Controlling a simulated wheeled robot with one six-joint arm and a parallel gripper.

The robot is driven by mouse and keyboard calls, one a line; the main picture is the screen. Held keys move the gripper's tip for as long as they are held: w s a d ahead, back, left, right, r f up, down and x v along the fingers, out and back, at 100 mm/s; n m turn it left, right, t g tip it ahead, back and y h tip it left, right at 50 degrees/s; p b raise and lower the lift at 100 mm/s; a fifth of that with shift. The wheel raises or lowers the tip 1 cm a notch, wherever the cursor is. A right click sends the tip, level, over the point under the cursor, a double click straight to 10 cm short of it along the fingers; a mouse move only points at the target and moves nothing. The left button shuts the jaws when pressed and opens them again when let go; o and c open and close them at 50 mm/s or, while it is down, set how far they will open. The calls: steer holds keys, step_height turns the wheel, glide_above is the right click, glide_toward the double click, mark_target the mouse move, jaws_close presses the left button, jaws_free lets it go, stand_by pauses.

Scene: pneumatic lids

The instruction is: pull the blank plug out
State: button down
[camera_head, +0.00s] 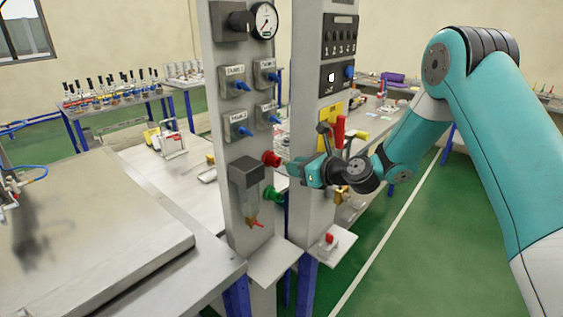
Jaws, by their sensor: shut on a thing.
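My gripper (292,169) reaches in from the right, between the two grey posts, with its fingers pointing left. It is shut on a small piece that I take to be the blank plug, mostly hidden by the fingers. A red round fitting (271,159) sticks out of the left post just left of the fingertips. A green round fitting (273,195) sits below it on the same post. I cannot tell whether the held piece is still seated in a port.
The left post (234,170) carries a gauge (264,20), blue-knobbed valves (242,131) and a filter bowl (251,205). The right post (310,110) has a red lever (340,131) close above my gripper. A small shelf (335,246) with a red-topped piece lies below.

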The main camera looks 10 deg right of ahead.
steer(key=shift+s+d+r+p, duration=0.4)
steer(key=shift+s+r+p, duration=0.3)
steer(key=shift+r, duration=0.4)
steer(key=shift+s+d+r+p, duration=0.45)
steer(key=shift+r+p, duration=0.35)
steer(key=shift+r, duration=0.3)
steer(key=shift+s+d+r+p, duration=0.4)
steer(key=shift+s+r+p, duration=0.3)
steer(key=shift+r, duration=0.4)
steer(key=shift+w+f, duration=0.1)
